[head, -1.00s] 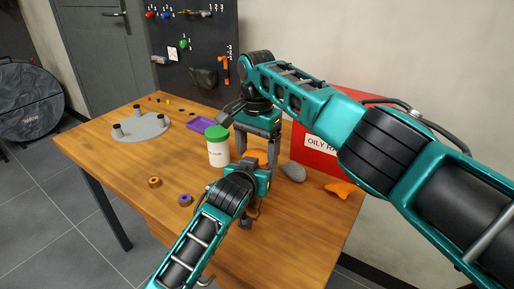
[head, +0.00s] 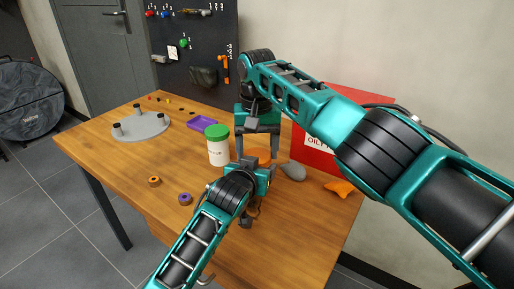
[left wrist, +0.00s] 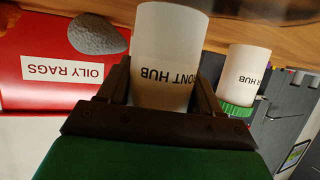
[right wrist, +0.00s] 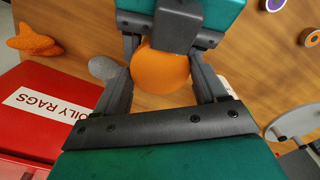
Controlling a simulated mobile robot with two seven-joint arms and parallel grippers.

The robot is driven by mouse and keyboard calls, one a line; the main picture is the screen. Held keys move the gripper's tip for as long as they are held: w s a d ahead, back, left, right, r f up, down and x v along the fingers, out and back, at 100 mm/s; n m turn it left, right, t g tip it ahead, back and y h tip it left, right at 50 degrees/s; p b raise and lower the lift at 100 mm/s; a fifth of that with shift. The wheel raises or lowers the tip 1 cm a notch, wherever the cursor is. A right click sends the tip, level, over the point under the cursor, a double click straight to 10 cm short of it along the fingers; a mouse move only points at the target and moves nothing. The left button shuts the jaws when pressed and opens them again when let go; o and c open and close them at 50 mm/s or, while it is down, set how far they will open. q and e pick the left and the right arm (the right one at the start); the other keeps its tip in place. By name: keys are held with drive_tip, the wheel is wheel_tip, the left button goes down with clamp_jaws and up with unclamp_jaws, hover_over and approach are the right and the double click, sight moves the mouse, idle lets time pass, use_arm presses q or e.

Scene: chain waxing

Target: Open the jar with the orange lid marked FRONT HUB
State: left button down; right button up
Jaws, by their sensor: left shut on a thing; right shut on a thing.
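The FRONT HUB jar is a white jar (left wrist: 168,60) with its label upside down in the left wrist view. My left gripper (left wrist: 165,95) is shut around its body; it also shows in the head view (head: 250,165), hiding most of the jar there. The orange lid (right wrist: 161,72) is between the fingers of my right gripper (right wrist: 165,70), which is shut on it from above. In the head view the lid (head: 258,156) shows just under the right gripper (head: 258,150). Whether the lid is loose on the jar cannot be told.
A white jar with a green lid (head: 217,132) stands just left of the grippers. A red OILY RAGS box (head: 350,110), a grey stone (head: 293,171) and an orange rag (head: 340,188) are at right.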

drive_tip(key=shift+n, duration=1.1)
drive_tip(key=o, duration=1.1)
drive_tip(key=shift+o, duration=0.3)
drive_tip(key=shift+s+a, duration=0.1)
drive_tip(key=shift+a, duration=0.1)
